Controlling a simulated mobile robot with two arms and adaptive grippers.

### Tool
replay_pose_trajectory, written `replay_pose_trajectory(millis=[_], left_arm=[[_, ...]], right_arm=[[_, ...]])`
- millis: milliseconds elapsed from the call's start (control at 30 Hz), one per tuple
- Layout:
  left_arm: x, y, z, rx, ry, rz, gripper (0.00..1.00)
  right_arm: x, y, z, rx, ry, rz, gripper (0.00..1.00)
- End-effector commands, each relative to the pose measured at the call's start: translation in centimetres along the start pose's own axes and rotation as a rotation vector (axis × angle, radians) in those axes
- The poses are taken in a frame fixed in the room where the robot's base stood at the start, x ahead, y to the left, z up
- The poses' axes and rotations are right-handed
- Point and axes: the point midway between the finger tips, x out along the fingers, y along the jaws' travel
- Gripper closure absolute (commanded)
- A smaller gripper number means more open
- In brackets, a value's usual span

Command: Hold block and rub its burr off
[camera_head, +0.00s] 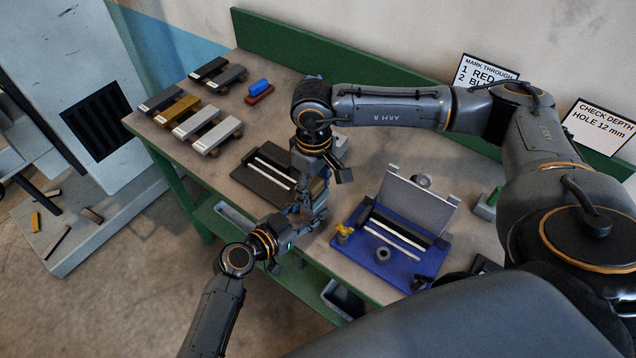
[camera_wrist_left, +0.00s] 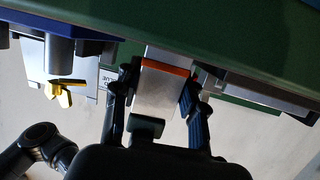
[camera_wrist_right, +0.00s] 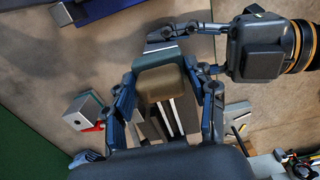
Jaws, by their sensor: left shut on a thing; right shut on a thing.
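My left gripper (camera_head: 300,214) is shut on a silver block (camera_wrist_left: 158,92), which has an orange strip (camera_wrist_left: 166,66) along one edge. My right gripper (camera_head: 320,192) is shut on a brown-backed tool (camera_wrist_right: 160,83) with a grey-green layer (camera_wrist_right: 157,55) on its far side. In the right wrist view the left gripper (camera_wrist_right: 205,28) comes in from the right, and the block's grey end (camera_wrist_right: 160,38) lies close beyond the tool. I cannot tell whether they touch. Both grippers meet above the bench's front edge; the fingers partly hide the block and tool.
A blue fixture (camera_head: 375,252) with a raised grey plate (camera_head: 418,200) stands right of the grippers. A black fixture (camera_head: 262,183) lies behind left. Several bars (camera_head: 180,108) and blue and red pieces (camera_head: 259,92) lie at the back left. Bare bench (camera_head: 235,165) shows between.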

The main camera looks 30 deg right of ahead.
Motion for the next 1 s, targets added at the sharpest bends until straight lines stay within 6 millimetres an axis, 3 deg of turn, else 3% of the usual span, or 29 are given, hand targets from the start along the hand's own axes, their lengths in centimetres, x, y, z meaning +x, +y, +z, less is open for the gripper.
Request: replay_pose_trajectory(millis=[267,733,1000], left_arm=[[0.0,0.1,0.3,0.0,-0.005,0.002,1.0],[0.0,0.1,0.3,0.0,-0.005,0.001,1.0],[0.0,0.1,0.3,0.0,-0.005,0.002,1.0]], right_arm=[[-0.1,-0.8,-0.4,0.001,0.001,0.001,0.69],[0.1,0.9,0.4,0.001,0.0,0.001,0.69],[0.2,-0.2,-0.1,-0.002,0.0,-0.002,0.69]])
